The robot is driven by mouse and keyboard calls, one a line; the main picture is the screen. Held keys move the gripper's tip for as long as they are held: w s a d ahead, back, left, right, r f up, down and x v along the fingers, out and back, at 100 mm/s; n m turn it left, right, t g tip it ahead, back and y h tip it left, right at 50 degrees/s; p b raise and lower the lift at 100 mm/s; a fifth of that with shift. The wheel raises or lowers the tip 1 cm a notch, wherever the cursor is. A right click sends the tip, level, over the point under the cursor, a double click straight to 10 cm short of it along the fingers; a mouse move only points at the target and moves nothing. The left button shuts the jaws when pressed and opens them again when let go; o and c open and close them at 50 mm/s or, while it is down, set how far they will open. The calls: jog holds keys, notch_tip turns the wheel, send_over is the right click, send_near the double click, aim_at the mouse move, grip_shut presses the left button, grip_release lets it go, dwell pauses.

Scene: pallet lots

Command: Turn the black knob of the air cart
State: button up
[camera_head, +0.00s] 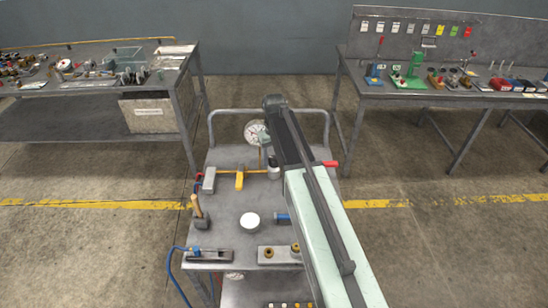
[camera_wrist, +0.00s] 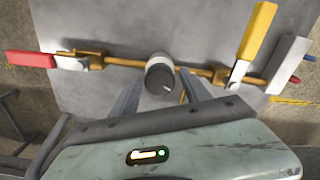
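The air cart's black knob (camera_wrist: 160,78) has a dark face with a white mark and a pale body. It sits on the brass pipe (camera_wrist: 120,62) in the wrist view. My gripper (camera_wrist: 160,74) is open, with one grey finger on each side of the knob. Gaps show between the fingers and the knob; I cannot tell how far down the fingers reach. In the head view the air cart (camera_head: 225,222) stands in front of me. The knob (camera_head: 273,174) is partly seen beside my arm, which hides my fingers there.
A round gauge (camera_head: 256,132) stands behind. A hammer (camera_head: 199,212) and a white round piece (camera_head: 250,221) are on the cart. Benches stand left (camera_head: 60,130) and right (camera_head: 400,97).

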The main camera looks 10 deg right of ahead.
aim_at(274, 159)
jog(key=shift+r, duration=0.1)
notch_tip(274, 159, up, 8)
jog(key=p, duration=0.8)
jog(key=shift+f, duration=0.2)
jog(key=shift+s, duration=0.3)
jog(key=s+m, duration=0.2)
jog(key=s, duration=1.7)
jog(key=shift+s+a, duration=0.2)
jog(key=shift+s, duration=0.1)
dwell(2.7)
